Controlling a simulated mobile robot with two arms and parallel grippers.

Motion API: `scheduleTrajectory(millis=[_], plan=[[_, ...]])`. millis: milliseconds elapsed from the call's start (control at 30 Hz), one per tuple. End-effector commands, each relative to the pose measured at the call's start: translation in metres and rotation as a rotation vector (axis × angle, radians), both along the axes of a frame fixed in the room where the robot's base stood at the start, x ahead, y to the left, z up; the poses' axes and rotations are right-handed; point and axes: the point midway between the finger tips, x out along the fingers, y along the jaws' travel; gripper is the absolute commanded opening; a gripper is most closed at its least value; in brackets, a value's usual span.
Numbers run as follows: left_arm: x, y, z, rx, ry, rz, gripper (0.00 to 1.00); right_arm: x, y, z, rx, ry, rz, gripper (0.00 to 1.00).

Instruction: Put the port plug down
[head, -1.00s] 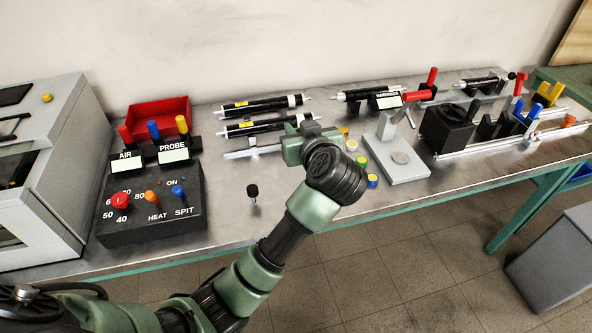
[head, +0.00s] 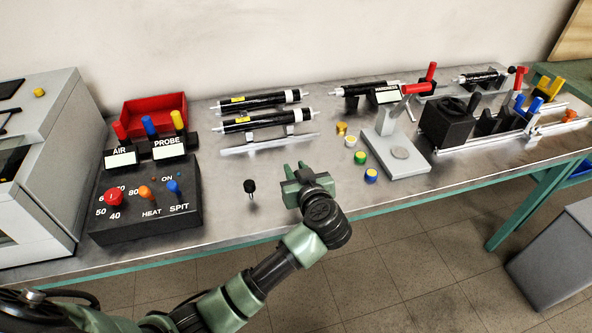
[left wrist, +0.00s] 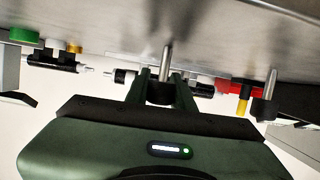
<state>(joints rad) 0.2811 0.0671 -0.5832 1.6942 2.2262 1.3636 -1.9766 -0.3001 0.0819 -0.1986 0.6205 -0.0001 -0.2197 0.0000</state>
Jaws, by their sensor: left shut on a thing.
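My left gripper (head: 297,170) is low over the bare front part of the metal bench, right of a small black plug. In the left wrist view its fingers (left wrist: 162,88) are shut on a port plug (left wrist: 160,93), a black head with a metal pin that points at the bench top. I cannot tell whether the pin touches the bench. In the head view the held plug is hidden by the gripper. The other black plug (head: 250,186) has its pin downward; it also shows in the left wrist view (left wrist: 264,109). My right gripper is not in view.
A black control box (head: 150,205) stands left, below a red bin (head: 157,115). Black tubes (head: 262,122) rest on a rack behind the gripper. Green (head: 360,157) and blue-yellow (head: 371,175) caps and a grey stand (head: 400,155) are right. The bench's front edge is close.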

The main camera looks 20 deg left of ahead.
Motion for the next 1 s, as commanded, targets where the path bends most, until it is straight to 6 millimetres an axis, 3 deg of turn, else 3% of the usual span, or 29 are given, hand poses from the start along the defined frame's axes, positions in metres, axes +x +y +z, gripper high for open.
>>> scheduleTrajectory(millis=[200, 233, 300, 667, 1000], plan=[[0.000, 0.000, -0.001, -0.001, 0.001, 0.000, 0.00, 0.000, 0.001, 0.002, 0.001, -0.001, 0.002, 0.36], [0.000, 0.000, -0.001, 0.000, 0.000, 0.000, 0.32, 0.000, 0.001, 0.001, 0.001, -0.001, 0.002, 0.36], [0.000, 0.000, -0.001, -0.001, -0.001, 0.000, 0.46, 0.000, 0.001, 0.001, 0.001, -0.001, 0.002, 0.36], [-0.001, -0.001, 0.001, 0.000, 0.000, -0.001, 0.46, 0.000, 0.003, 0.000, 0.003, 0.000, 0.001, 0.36], [-0.049, -0.035, 0.022, -0.006, 0.000, -0.002, 0.46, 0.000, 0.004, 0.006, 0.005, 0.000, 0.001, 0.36]])
